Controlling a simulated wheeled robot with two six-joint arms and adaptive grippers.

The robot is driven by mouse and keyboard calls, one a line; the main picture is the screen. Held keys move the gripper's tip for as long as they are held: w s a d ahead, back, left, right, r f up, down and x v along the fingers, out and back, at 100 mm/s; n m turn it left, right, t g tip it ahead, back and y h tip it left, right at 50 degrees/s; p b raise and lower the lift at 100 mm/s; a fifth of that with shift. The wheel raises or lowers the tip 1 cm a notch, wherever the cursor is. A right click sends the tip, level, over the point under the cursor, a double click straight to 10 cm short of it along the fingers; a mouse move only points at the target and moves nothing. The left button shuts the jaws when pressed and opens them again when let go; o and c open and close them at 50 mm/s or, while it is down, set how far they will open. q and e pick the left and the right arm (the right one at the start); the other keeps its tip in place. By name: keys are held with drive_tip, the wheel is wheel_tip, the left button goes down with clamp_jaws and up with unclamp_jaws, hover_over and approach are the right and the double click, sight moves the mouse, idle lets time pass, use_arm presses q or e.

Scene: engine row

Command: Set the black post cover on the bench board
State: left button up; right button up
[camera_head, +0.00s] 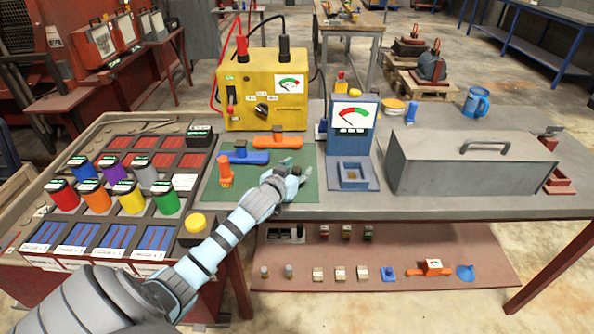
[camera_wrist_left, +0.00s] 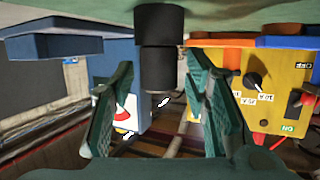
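The black post cover (camera_wrist_left: 158,55) is a short stepped black cylinder in the left wrist view, which looks upside down. It stands upright on the green bench board (camera_wrist_left: 240,18), with its wider part against the board. My left gripper (camera_head: 290,167) is low over the right part of the green board (camera_head: 306,190) in the head view. Its two green fingers are spread on either side of the cover, with visible gaps between them and it. In the head view the cover is hidden or too small to make out by the gripper. My right gripper is not in view.
A blue holder (camera_head: 245,157), an orange holder (camera_head: 277,141) and an orange post (camera_head: 225,174) stand on the board. Behind is a yellow meter box (camera_head: 262,90). To the right are a blue meter (camera_head: 352,125) and a grey toolbox (camera_head: 465,165). Colored jars (camera_head: 130,202) stand left.

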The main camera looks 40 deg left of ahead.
use_arm(q)
drive_tip(key=shift+s, duration=0.1)
drive_tip(key=p+v, duration=0.2)
drive_tip(key=v, duration=1)
drive_tip(key=shift+p, duration=0.4)
drive_tip(key=shift+r, duration=0.1)
